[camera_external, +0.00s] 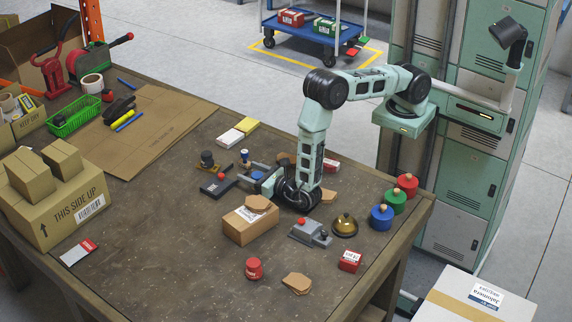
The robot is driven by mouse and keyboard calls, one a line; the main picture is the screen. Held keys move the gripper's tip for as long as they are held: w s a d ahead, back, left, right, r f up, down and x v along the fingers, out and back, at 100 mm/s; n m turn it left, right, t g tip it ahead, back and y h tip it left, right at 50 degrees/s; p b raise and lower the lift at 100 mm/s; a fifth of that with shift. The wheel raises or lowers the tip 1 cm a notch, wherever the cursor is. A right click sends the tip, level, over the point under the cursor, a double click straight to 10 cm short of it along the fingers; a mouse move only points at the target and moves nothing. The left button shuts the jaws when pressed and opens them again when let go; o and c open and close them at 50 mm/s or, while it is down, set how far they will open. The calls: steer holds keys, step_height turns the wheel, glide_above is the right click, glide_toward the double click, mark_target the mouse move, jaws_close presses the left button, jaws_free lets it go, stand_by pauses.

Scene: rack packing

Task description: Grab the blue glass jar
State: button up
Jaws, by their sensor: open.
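The blue jar (381,218) with a pale knob on its lid stands upright near the right edge of the workbench. It is the nearest of a short row, with a green jar (395,202) and a red jar (406,185) behind it. My gripper (259,179) is low over the middle of the bench, pointing left. It is open and well to the left of the blue jar, not touching it. Small items around the fingers make it hard to see what lies between them.
A brass bell (344,225) and a grey device with a red button (309,233) stand left of the blue jar. A small red box (350,261) is in front. A cardboard box (250,224) sits near my gripper. The front middle of the bench is mostly clear.

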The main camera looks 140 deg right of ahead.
steer(key=c, duration=1.1)
steer(key=shift+r, duration=0.15)
